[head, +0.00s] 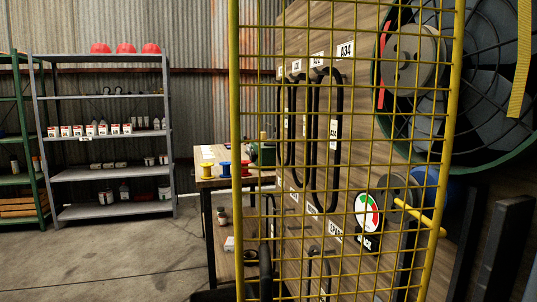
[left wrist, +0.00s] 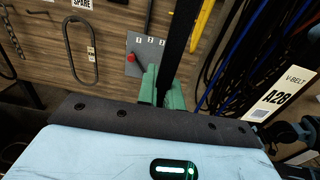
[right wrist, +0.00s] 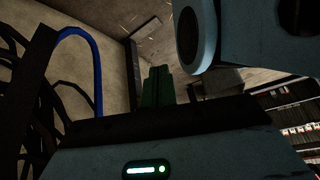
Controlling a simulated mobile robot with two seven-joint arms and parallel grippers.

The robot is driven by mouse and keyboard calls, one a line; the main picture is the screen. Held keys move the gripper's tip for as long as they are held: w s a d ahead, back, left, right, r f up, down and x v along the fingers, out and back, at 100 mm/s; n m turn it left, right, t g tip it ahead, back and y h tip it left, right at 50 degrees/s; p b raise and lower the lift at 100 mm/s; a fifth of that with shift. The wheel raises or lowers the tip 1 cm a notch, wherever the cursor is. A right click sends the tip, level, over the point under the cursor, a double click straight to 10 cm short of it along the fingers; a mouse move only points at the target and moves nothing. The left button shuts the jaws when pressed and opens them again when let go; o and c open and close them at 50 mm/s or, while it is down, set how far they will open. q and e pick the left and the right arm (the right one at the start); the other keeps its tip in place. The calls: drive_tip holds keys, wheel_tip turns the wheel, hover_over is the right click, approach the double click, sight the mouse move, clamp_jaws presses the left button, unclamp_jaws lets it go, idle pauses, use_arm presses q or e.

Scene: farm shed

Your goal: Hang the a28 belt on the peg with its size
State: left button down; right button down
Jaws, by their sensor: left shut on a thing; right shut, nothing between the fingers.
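In the left wrist view, the green fingers of my left gripper (left wrist: 155,85) are closed on a black belt (left wrist: 180,45), which runs upward from them. A white tag reading V-BELT A28 (left wrist: 275,97) shows at the right of that view. My right gripper (right wrist: 158,86) is shut and empty in the right wrist view. Neither gripper can be made out in the head view. There, a wooden board (head: 355,90) carries black belts (head: 312,130) hanging below size labels. The label at the right reads A34 (head: 346,50); the labels farther left are too small to read surely.
A yellow mesh guard (head: 236,150) stands between the head camera and the board. A large fan (head: 480,80) is at the right. A workbench (head: 205,181) with coloured spools and a grey shelf (head: 110,175) stand at the left. Floor between shelf and bench is clear.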

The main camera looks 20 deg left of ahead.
idle(0.5)
